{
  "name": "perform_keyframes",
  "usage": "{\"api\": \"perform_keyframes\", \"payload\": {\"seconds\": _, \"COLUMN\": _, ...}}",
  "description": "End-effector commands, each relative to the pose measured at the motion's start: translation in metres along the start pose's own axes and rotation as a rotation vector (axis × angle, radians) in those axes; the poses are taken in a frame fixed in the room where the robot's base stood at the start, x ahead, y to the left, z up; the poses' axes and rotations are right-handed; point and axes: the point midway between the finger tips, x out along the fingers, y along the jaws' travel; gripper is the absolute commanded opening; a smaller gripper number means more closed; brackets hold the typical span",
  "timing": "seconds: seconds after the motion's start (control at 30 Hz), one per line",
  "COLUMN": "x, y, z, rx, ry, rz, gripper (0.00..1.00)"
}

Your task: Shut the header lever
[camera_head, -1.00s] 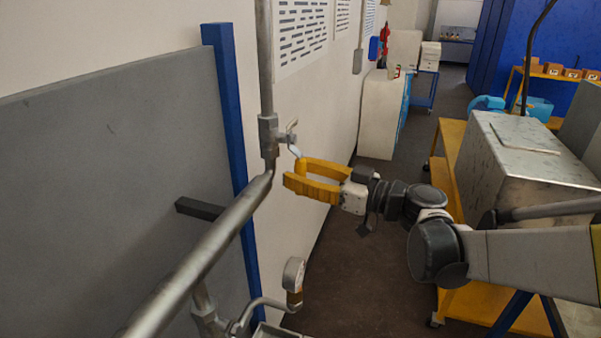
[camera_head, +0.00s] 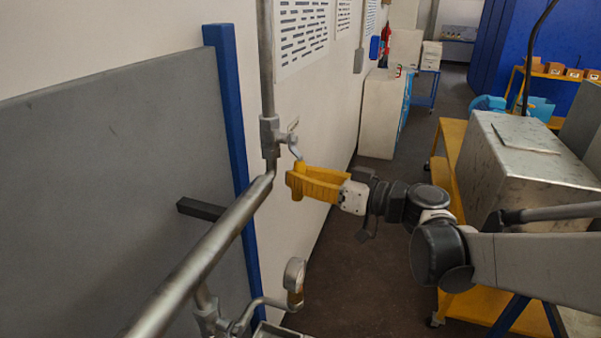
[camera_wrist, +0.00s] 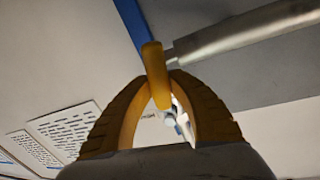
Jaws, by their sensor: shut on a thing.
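The header lever (camera_head: 295,150) is a thin bent metal arm on a small valve (camera_head: 270,136) in the upright pipe. It slopes down from the valve to my gripper (camera_head: 306,182), whose yellow fingers are closed at its lower end. In the wrist view, a yellow lever grip (camera_wrist: 154,72) stands between the fingertips, which press on it from both sides. The pale metal part of the lever shows below, between the fingers. The fingers hide part of the grip in the head view.
A thick slanting pipe (camera_head: 205,255) runs close on the left, before a grey panel (camera_head: 110,170) with a blue post (camera_head: 233,130). A metal box on a yellow cart (camera_head: 515,160) stands right. The floor between is clear.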

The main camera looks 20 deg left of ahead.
Motion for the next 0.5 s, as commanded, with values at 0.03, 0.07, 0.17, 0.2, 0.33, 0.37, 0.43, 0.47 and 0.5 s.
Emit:
{"api": "perform_keyframes", "payload": {"seconds": 0.03, "x": -0.001, "y": -0.004, "z": -0.001, "rx": 0.037, "ry": -0.008, "rz": -0.001, "gripper": 0.0}}
{"api": "perform_keyframes", "payload": {"seconds": 0.07, "x": -0.001, "y": -0.006, "z": -0.001, "rx": 0.064, "ry": -0.014, "rz": -0.001, "gripper": 0.0}}
{"api": "perform_keyframes", "payload": {"seconds": 0.17, "x": -0.003, "y": -0.013, "z": -0.002, "rx": 0.157, "ry": -0.032, "rz": -0.001, "gripper": 0.0}}
{"api": "perform_keyframes", "payload": {"seconds": 0.2, "x": -0.003, "y": -0.016, "z": -0.003, "rx": 0.193, "ry": -0.04, "rz": -0.001, "gripper": 0.0}}
{"api": "perform_keyframes", "payload": {"seconds": 0.33, "x": -0.005, "y": -0.024, "z": -0.005, "rx": 0.315, "ry": -0.064, "rz": -0.001, "gripper": 0.0}}
{"api": "perform_keyframes", "payload": {"seconds": 0.37, "x": -0.005, "y": -0.026, "z": -0.006, "rx": 0.343, "ry": -0.069, "rz": 0.0, "gripper": 0.0}}
{"api": "perform_keyframes", "payload": {"seconds": 0.43, "x": -0.006, "y": -0.03, "z": -0.008, "rx": 0.408, "ry": -0.083, "rz": 0.0, "gripper": 0.0}}
{"api": "perform_keyframes", "payload": {"seconds": 0.47, "x": -0.007, "y": -0.032, "z": -0.009, "rx": 0.436, "ry": -0.088, "rz": 0.0, "gripper": 0.0}}
{"api": "perform_keyframes", "payload": {"seconds": 0.5, "x": -0.007, "y": -0.035, "z": -0.01, "rx": 0.474, "ry": -0.095, "rz": 0.0, "gripper": 0.0}}
